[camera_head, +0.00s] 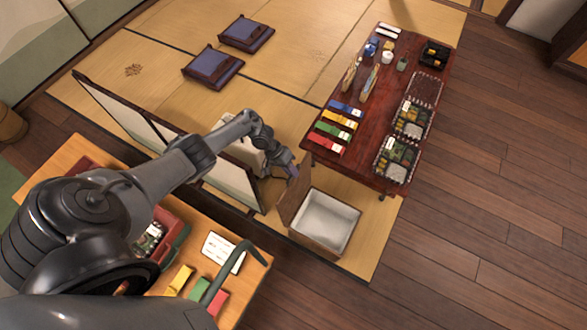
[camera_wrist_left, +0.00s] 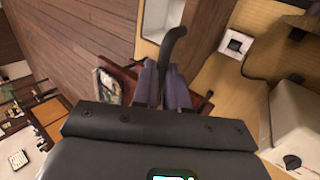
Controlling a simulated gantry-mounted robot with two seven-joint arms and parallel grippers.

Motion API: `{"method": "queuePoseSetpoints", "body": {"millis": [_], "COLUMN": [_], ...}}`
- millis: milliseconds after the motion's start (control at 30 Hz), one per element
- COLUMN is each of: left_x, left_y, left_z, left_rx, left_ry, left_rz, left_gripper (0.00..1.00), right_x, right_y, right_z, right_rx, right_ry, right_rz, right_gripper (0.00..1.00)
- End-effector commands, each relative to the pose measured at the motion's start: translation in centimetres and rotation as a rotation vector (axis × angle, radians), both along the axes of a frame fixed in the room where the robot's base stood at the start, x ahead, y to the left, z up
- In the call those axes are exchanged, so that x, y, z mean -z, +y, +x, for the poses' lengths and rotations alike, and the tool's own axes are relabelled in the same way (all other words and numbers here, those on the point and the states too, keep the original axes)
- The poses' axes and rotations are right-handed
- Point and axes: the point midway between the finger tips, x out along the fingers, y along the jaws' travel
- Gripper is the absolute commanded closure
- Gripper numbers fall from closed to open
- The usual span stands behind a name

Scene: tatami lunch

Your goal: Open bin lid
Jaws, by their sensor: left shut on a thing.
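The bin (camera_head: 328,252) is a brown box with a white inside, standing on the tatami between the two tables. Its brown lid (camera_head: 296,192) is raised and stands steeply tilted at the bin's left side, so the white inside shows. My left gripper (camera_head: 291,172) is at the lid's upper edge and shut on it. In the left wrist view my left gripper's fingers (camera_wrist_left: 163,86) close around a dark curved piece (camera_wrist_left: 173,46) that seems to belong to the lid. The bin's white inside (camera_wrist_left: 158,17) shows beyond it. My right gripper is not in view.
A dark red table (camera_head: 347,172) with colored boxes and bento trays stands right of the bin. A low screen (camera_head: 232,183) and an orange wooden table (camera_head: 257,262) are on the left. Wooden floor (camera_head: 480,220) at the right is clear.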

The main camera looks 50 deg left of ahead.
Motion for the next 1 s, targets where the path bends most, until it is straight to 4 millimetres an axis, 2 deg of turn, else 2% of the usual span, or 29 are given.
{"method": "queuePoseSetpoints", "body": {"millis": [33,367,400,567,1000], "left_x": [1.01,1.01,1.01,0.84,0.44], "left_y": [0.09,-0.01,-0.02,-0.06,0.02], "left_z": [-0.83,-0.85,-0.85,-0.74,-0.6], "left_rx": [-0.003,-0.002,-0.002,-0.001,-0.001], "left_ry": [0.021,0.021,0.021,0.019,0.014], "left_rz": [0.009,0.007,0.007,0.005,0.002], "left_gripper": [1.0,1.0,0.86,0.62,0.62], "right_x": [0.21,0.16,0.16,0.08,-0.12], "right_y": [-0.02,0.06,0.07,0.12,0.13], "right_z": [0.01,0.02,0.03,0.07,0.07], "right_rx": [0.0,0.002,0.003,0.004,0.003], "right_ry": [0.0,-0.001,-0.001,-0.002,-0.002], "right_rz": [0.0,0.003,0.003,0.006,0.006], "right_gripper": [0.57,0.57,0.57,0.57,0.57]}}
